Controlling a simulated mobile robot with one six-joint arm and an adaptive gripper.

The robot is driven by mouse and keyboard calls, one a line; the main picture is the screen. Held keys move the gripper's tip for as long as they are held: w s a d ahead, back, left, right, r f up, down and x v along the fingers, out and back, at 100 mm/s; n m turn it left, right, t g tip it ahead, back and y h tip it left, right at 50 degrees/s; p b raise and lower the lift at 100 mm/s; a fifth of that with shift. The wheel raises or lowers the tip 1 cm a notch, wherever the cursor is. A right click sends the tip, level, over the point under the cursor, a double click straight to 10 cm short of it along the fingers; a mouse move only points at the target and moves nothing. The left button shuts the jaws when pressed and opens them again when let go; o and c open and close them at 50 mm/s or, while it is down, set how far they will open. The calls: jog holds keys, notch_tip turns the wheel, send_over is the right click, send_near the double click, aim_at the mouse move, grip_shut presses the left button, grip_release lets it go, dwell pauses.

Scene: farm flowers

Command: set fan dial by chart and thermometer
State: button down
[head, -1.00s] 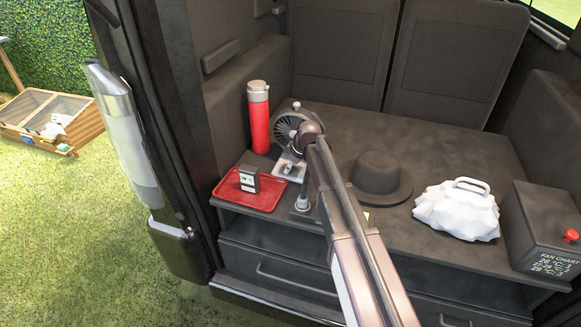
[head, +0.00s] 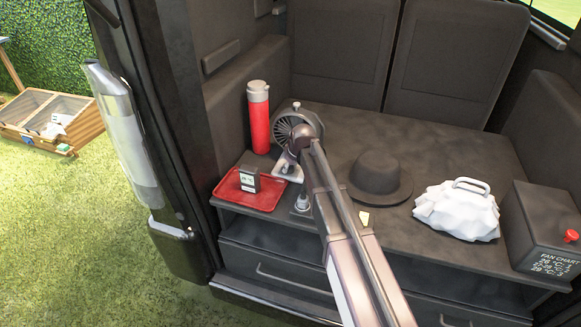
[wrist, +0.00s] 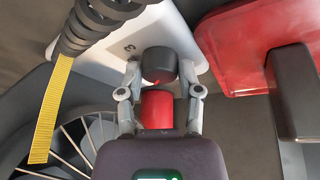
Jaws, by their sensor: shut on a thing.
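The fan (head: 297,120) stands at the back left of the cargo deck, its white base (head: 287,173) partly behind my arm. In the wrist view, my gripper (wrist: 160,85) has its fingers on both sides of the dark dial (wrist: 158,64) on the white panel (wrist: 190,40), shut on it.
A red bottle (head: 259,118) stands left of the fan. A black hat (head: 380,180), a white crumpled bag (head: 458,210) and the dark box (head: 540,225) with a red button (head: 571,236) lie to the right. The deck's back middle is clear.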

jog(key=m+h, duration=0.1)
jog(key=m, duration=0.2)
jog(key=m+h, duration=0.1)
jog(key=m, duration=0.2)
jog(key=shift+s+a+t, duration=0.1)
jog(key=shift+a+t, duration=0.1)
jog(key=shift+t, duration=0.2)
jog(key=m+h, duration=0.1)
jog(key=m, duration=0.2)
jog(key=m+h, duration=0.1)
jog(key=m, duration=0.1)
jog(key=shift+a+m+h, duration=0.1)
jog(key=shift+m+h, duration=0.2)
jog(key=shift+m, duration=0.1)
jog(key=shift+g, duration=0.3)
jog(key=shift+c, duration=1.3)
grip_release()
